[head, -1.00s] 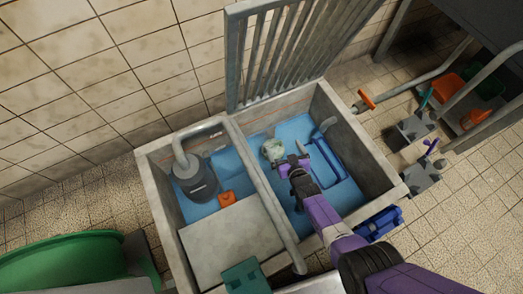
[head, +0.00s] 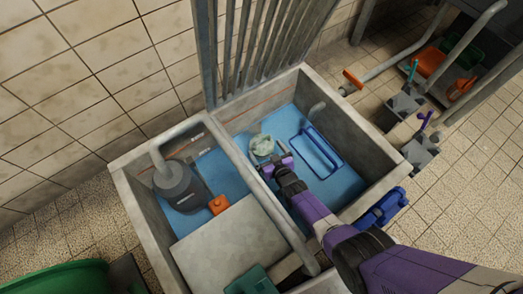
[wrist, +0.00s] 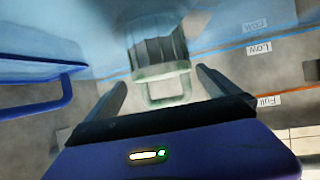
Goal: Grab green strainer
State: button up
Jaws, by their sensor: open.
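The pale green, translucent strainer (head: 262,145) sits in the blue-floored right compartment of the concrete pit, near the dividing wall. In the wrist view the strainer (wrist: 160,62) shows a ribbed dark body, a pale green rim and a loop handle pointing toward my gripper. My gripper (head: 274,167) is just in front of the strainer. In the wrist view my gripper (wrist: 162,80) is open, its fingers on either side of the handle with visible gaps. I cannot tell the exact depth between fingertips and handle.
A blue framed handle (head: 318,150) lies right of the strainer. The dividing wall and its pipe (head: 245,170) run close on the left. A dark pump (head: 180,188) and an orange block (head: 218,205) are in the left compartment. The raised grate (head: 270,50) stands behind.

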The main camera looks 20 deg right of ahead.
jog(key=b+x, duration=0.4)
jog(key=x, duration=0.2)
jog(key=shift+a+f+b, duration=0.1)
jog(key=shift+f+b, duration=0.15)
jog(key=shift+b, duration=0.15)
jog(key=shift+w+f+b, duration=0.1)
jog(key=shift+w+b, duration=0.2)
jog(key=shift+w, duration=0.3)
jog(key=c, duration=1.4)
